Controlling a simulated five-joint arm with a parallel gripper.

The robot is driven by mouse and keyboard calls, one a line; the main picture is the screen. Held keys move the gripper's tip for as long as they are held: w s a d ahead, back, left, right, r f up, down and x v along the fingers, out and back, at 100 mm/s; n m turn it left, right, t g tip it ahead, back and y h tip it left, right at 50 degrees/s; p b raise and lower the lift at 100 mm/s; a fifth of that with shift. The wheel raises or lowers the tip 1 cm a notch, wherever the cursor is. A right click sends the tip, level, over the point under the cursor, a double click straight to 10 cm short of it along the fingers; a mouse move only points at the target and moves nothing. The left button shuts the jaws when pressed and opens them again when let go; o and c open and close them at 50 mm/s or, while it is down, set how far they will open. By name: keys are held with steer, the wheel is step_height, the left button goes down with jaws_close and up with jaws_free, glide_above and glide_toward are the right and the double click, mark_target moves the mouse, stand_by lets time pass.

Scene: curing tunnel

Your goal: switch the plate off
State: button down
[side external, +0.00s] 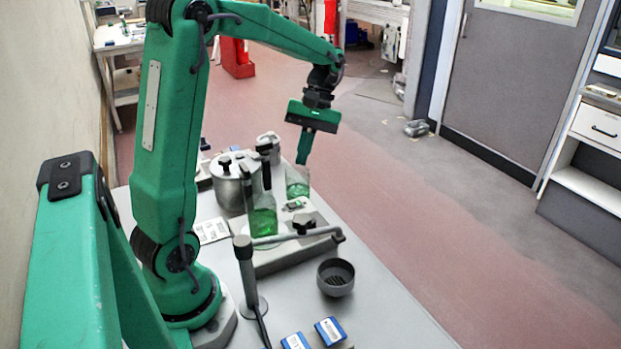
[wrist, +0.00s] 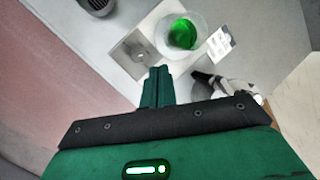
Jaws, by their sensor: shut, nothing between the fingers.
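The plate (side external: 275,262) is a low, pale grey unit in the middle of the bench. A glass flask of green liquid (side external: 263,222) stands upright on it in the side view. A dark knob (side external: 302,222) shows at its right side; I cannot tell its setting. In the wrist view, the plate (wrist: 160,17) lies ahead of the fingers, with a grey square panel (wrist: 133,52) and a round vessel of green liquid (wrist: 184,34). My gripper (side external: 302,161) points down, shut and empty, above the plate's far right end. Its closed fingers (wrist: 157,72) show in the wrist view.
A metal pot (side external: 230,182) stands left of the flask. A stand with a horizontal rod (side external: 246,270) and a round dark cup (side external: 336,282) are nearer the camera. Blue-topped boxes (side external: 329,331) lie at the front.

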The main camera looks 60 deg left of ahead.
mark_target(294, 203)
steer(key=w+a+f+n+g+h, duration=0.1)
steer(key=a+f+n+g+h, duration=0.1)
steer(key=a+f+n+g, duration=0.1)
steer(key=shift+a+f+n, duration=0.8)
steer(key=shift+a+f, duration=0.2)
steer(key=shift+a, duration=0.55)
steer(key=shift+f, duration=0.15)
steer(key=shift+h, duration=0.3)
steer(key=shift+s+f, duration=0.15)
steer(key=shift+f, duration=1.25)
steer(key=shift+s+f, duration=0.2)
steer(key=shift+f, duration=1.25)
steer(key=shift+s+f, duration=0.15)
steer(key=shift+f, duration=1.25)
steer(key=shift+d+f, duration=0.1)
steer(key=shift+f, duration=0.6)
steer(key=shift+r, duration=0.1)
steer(key=shift+r, duration=0.6)
steer(key=shift+r, duration=0.15)
steer(key=shift+w+r, duration=0.2)
steer(key=shift+r, duration=1)
steer(key=shift+w+r, duration=0.15)
steer(key=shift+r, duration=1)
